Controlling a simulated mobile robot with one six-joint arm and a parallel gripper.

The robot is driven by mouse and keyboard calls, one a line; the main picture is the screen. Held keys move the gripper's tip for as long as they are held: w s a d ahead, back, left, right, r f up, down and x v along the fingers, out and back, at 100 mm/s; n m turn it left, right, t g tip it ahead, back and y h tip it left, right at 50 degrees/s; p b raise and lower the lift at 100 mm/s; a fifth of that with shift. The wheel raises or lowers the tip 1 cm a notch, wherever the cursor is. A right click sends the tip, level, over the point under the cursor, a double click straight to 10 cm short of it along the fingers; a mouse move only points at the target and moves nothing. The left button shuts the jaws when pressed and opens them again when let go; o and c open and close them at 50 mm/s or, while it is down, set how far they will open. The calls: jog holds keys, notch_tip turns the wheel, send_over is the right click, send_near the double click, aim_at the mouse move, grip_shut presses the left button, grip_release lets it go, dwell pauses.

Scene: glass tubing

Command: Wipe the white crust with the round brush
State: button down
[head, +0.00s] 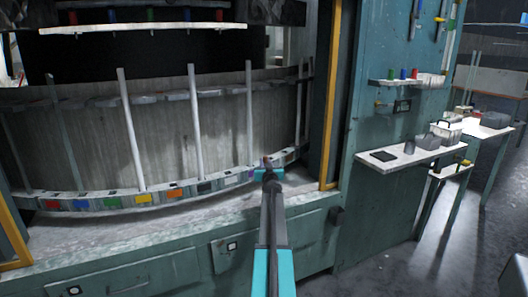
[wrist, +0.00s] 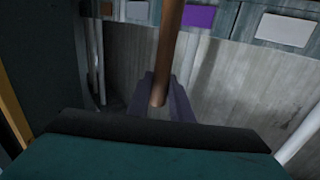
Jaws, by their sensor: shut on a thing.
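My gripper (head: 267,165) reaches forward to the right end of the curved rail with coloured labels. In the wrist view its purple-grey fingers (wrist: 160,100) are shut on a brown rod (wrist: 169,45), which looks like the handle of the round brush. The rod runs up and out of the top of the wrist view. I cannot make out the brush's head in either view. I cannot pick out the white crust clearly; the ledge (head: 120,238) below the rail is pale and mottled all over.
Several upright pale tubes (head: 195,128) stand along the labelled rail (head: 110,203) inside the cabinet bay. A yellow-edged post (head: 335,100) bounds it on the right. A shelf (head: 400,158) with small items juts out further right. The floor beyond is open.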

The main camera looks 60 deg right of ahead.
aim_at(264, 157)
jog(key=shift+w+a+r+p, duration=0.15)
jog(key=shift+r+p, duration=0.6)
jog(key=shift+r, duration=0.2)
notch_tip(264, 157, up, 3)
jog(key=p, duration=0.3)
jog(key=shift+f, duration=0.15)
